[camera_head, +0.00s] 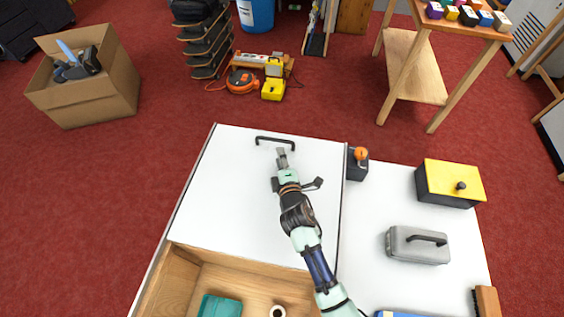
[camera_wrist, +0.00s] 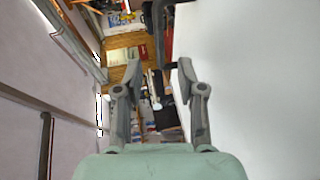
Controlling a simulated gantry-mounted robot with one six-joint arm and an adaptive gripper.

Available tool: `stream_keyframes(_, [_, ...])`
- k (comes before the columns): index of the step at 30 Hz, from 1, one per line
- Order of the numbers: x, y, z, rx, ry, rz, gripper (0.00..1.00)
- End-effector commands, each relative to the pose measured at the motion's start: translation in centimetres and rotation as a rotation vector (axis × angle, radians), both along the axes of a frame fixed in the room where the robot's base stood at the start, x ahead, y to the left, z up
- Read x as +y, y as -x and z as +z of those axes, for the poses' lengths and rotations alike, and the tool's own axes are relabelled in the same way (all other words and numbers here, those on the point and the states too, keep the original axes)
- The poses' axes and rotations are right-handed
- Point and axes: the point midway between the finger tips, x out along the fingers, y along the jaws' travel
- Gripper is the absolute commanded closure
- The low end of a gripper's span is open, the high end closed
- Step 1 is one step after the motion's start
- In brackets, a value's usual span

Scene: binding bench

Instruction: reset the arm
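My gripper (camera_head: 281,158) is over the white panel (camera_head: 235,185), its tip just in front of a black bar handle (camera_head: 275,139) near the panel's far edge. In the wrist view my gripper (camera_wrist: 160,82) has its two fingers apart with nothing held between them. The white panel (camera_wrist: 260,70) fills the right of that view. A dark bar, likely the handle (camera_wrist: 166,32), shows ahead of the fingers. Whether a finger touches the handle or panel I cannot tell.
An open wooden compartment (camera_head: 185,270) in front holds a teal block (camera_head: 219,307) and a ring-shaped roll (camera_head: 278,311). Right of the panel stand an orange-knobbed device (camera_head: 358,163), a yellow-lidded box (camera_head: 450,182) and a grey handled case (camera_head: 417,246). A cardboard box (camera_head: 105,90) sits on the floor.

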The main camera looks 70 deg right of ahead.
Motion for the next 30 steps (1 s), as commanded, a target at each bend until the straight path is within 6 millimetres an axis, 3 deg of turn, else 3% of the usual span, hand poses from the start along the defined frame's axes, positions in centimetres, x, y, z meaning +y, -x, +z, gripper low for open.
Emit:
stream_keyframes(6, [1.9,1.3,0.4,0.000,0.000,0.001,0.61])
stream_keyframes(25, [1.9,1.3,0.5,-0.001,0.001,0.000,0.61])
stream_keyframes(28, [2.6,0.6,1.3,-0.031,-0.023,0.005,0.61])
stream_keyframes(30, [4.5,-1.1,3.1,-0.105,-0.093,0.018,0.61])
